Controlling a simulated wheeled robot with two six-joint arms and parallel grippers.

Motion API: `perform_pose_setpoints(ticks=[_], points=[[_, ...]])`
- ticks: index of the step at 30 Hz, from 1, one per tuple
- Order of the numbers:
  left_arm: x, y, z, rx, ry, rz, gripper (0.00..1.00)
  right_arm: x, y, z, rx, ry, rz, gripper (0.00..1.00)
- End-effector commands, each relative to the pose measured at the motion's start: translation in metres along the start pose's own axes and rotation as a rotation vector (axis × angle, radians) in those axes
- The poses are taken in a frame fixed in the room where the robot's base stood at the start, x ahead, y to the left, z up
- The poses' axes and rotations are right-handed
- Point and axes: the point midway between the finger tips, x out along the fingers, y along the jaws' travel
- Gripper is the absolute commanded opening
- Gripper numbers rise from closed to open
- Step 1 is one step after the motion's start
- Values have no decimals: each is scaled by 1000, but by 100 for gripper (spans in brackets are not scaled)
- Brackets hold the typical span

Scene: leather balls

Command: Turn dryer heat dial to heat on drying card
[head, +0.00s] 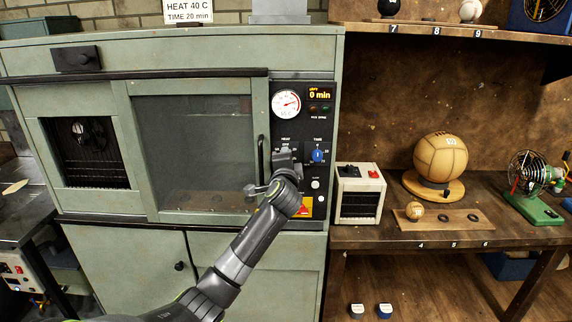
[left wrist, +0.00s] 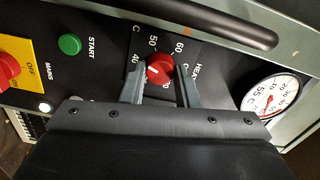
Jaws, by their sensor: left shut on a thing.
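The drying card (head: 188,11) on top of the dryer reads HEAT 40 C, TIME 20 min. The dryer (head: 302,88) has a control panel at its right side. My left gripper (head: 284,158) is at this panel and hides the heat dial in the head view. In the left wrist view the red heat dial (left wrist: 160,67) sits between the fingers of my left gripper (left wrist: 160,82), which is shut on it. Its white mark points to the left, near the 40 side of the scale; the exact setting is hard to read. My right gripper is not in view.
A blue time dial (head: 317,155) is just right of my gripper. A temperature gauge (head: 286,104) and a display (head: 319,93) reading 0 min are above. A green start button (left wrist: 69,44) and red mains switch (left wrist: 12,71) are nearby. A vertical door handle (head: 261,158) stands close left.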

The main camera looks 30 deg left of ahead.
Motion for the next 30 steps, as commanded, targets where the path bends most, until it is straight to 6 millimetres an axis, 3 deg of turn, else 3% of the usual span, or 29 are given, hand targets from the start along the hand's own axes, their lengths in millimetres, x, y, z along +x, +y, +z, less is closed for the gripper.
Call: perform_pose_setpoints(ticks=[13,30], points=[[0,2,1,-286,-1,2,5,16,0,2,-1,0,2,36],[0,0,1,-355,-2,2,5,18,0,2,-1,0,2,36]])
